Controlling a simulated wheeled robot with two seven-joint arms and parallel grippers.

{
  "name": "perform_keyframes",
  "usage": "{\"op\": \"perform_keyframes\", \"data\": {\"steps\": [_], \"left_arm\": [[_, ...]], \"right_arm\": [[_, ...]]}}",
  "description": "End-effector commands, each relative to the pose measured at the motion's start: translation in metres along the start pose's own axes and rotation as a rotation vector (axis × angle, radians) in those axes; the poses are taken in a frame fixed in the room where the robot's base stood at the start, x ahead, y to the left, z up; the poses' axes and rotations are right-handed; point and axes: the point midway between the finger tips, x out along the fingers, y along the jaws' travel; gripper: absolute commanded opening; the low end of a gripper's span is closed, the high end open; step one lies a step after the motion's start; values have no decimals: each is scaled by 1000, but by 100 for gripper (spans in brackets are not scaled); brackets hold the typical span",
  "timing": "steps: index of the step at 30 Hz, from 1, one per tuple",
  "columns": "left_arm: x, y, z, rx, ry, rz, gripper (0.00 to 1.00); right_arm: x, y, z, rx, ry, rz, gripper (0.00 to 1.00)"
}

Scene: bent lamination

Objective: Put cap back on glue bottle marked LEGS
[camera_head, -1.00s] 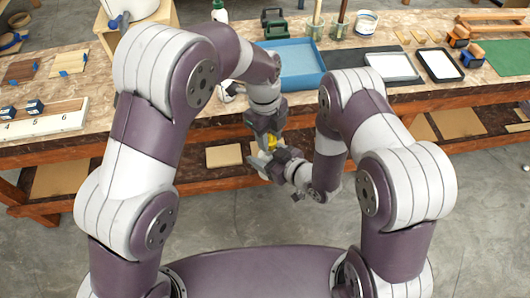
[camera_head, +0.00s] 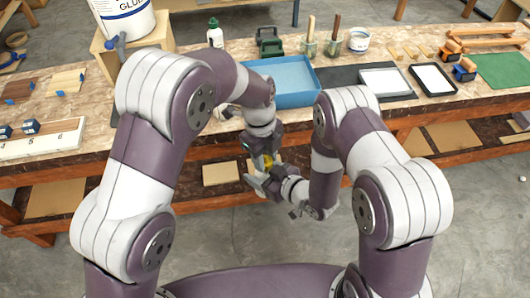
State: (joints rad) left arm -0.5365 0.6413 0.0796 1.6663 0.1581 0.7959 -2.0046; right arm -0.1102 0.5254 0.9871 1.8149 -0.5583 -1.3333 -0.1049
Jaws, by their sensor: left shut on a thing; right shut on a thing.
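My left gripper (camera_head: 265,157) points down in front of the bench's front edge, shut on a small yellow piece (camera_head: 268,160) that looks like a cap. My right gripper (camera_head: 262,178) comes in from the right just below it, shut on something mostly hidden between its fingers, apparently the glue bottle. The two grippers nearly meet, and I cannot tell whether the held things touch. No LEGS marking is readable. A white bottle with a green top (camera_head: 215,34) stands upright at the back of the bench.
The bench (camera_head: 185,125) runs across behind my grippers. On it are a blue tray (camera_head: 312,98), a dark green case (camera_head: 269,42), brushes in pots (camera_head: 309,47), a white tub (camera_head: 359,40) and framed panels (camera_head: 433,79). A large glue bucket (camera_head: 123,18) stands at the left.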

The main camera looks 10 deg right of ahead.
Motion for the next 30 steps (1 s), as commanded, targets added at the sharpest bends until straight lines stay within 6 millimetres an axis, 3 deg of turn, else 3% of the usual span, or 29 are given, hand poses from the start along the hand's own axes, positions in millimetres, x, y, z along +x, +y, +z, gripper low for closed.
{"op": "perform_keyframes", "data": {"steps": [30], "left_arm": [[12, 0, 1, -5, 1, 0, 9]], "right_arm": [[0, 0, 0, 0, 1, 0, 12]]}}
